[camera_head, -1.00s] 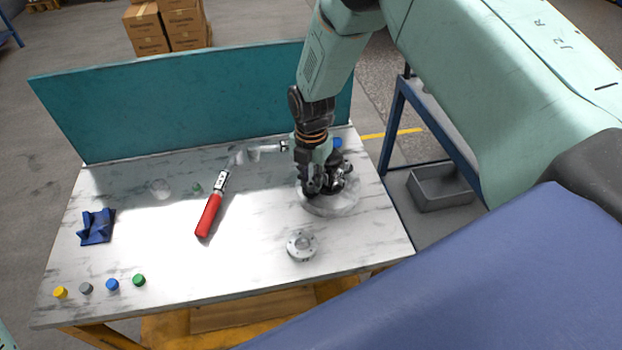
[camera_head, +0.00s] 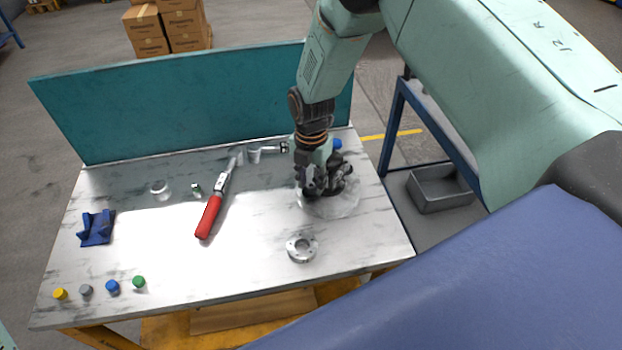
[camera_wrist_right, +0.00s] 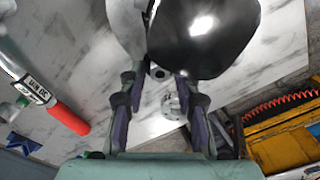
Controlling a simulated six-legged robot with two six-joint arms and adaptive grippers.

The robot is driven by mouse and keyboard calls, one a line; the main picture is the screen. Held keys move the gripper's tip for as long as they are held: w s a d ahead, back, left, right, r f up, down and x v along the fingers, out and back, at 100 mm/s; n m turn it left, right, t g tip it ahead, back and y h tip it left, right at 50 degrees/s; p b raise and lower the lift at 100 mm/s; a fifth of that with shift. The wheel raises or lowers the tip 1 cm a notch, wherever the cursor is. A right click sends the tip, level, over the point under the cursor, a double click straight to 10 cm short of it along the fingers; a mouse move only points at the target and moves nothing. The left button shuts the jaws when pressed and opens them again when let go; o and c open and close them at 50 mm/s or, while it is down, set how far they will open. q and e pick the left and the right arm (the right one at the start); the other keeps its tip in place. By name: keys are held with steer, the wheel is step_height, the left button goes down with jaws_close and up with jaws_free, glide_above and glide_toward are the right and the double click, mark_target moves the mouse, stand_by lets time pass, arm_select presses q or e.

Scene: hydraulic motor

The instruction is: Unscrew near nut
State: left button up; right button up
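My right gripper (camera_head: 322,190) points down over the motor, which stands on a pale round base (camera_head: 335,207) at the right of the table. In the right wrist view, the motor's glossy black body (camera_wrist_right: 207,35) is at the top, beside a pale grey part. A small dark nut-like piece (camera_wrist_right: 158,72) shows between the fingertips of my right gripper (camera_wrist_right: 155,80). The fingers are apart, one on each side of it; I cannot tell whether either touches it. In the head view the gripper hides most of the motor and the nut. My left gripper is not in view.
A flange ring (camera_head: 301,248) lies near the table's front. A red-handled tool (camera_head: 209,216) and a blue bracket (camera_head: 97,228) lie further left. Several coloured caps (camera_head: 112,286) line the front left. A teal panel (camera_head: 190,100) closes the back. The front middle is clear.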

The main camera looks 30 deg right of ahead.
steer(key=m, duration=0.4)
steer(key=shift+m+p, duration=0.3)
steer(key=shift+p, duration=0.05)
steer(key=m, duration=0.4)
steer(key=shift+m+p, duration=0.3)
steer(key=shift+m, duration=0.1)
jaws_close()
steer(key=n, duration=0.4)
steer(key=shift+n+b, duration=0.3)
steer(key=shift+b, duration=0.05)
steer(key=shift+n, duration=0.7)
